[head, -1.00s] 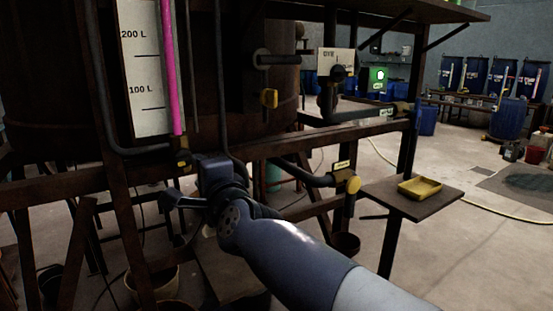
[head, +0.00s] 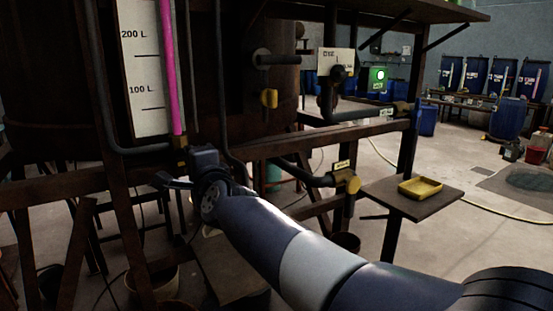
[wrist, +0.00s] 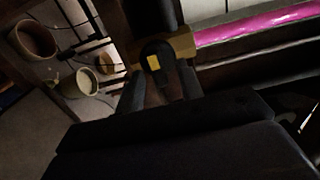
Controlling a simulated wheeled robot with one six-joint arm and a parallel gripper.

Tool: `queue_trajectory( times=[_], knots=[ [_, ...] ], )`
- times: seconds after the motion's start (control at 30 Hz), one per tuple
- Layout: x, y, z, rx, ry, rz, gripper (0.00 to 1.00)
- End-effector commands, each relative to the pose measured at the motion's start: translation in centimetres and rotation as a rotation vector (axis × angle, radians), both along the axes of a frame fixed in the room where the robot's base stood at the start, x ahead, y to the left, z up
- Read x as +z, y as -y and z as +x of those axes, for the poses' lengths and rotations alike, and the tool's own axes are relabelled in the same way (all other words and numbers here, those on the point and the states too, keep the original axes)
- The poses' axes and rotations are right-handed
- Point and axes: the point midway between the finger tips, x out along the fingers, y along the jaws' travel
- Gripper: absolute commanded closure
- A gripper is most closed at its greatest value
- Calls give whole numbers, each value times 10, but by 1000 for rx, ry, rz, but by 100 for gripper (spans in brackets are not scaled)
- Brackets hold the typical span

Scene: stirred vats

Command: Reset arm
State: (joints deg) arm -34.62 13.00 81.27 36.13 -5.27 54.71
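My gripper (head: 168,182) is at the front of the large dark vat, just below the gauge's lower end. In the wrist view its two dark fingers (wrist: 158,92) stand apart, with a gap between them. A small valve with a brass body (wrist: 180,48) and a dark handle with a yellow mark (wrist: 153,62) lies just past the fingertips; I see no clear contact. In the head view this valve (head: 181,160) sits under the gauge's pink tube (head: 170,70), partly hidden by my wrist. My arm reaches in from the lower right.
A rusty frame beam (head: 265,150) runs close behind my wrist. A small shelf (head: 412,200) holds a yellow tray (head: 420,186). Buckets (head: 158,284) stand below. Open floor lies to the right.

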Motion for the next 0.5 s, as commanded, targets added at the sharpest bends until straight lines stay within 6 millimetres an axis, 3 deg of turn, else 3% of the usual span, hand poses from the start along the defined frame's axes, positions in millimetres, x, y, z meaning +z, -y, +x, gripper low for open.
queue_trajectory(
  times=[0.5],
  knots=[
    [11, 0, -2, 1, 266, -438, 65]
  ],
)
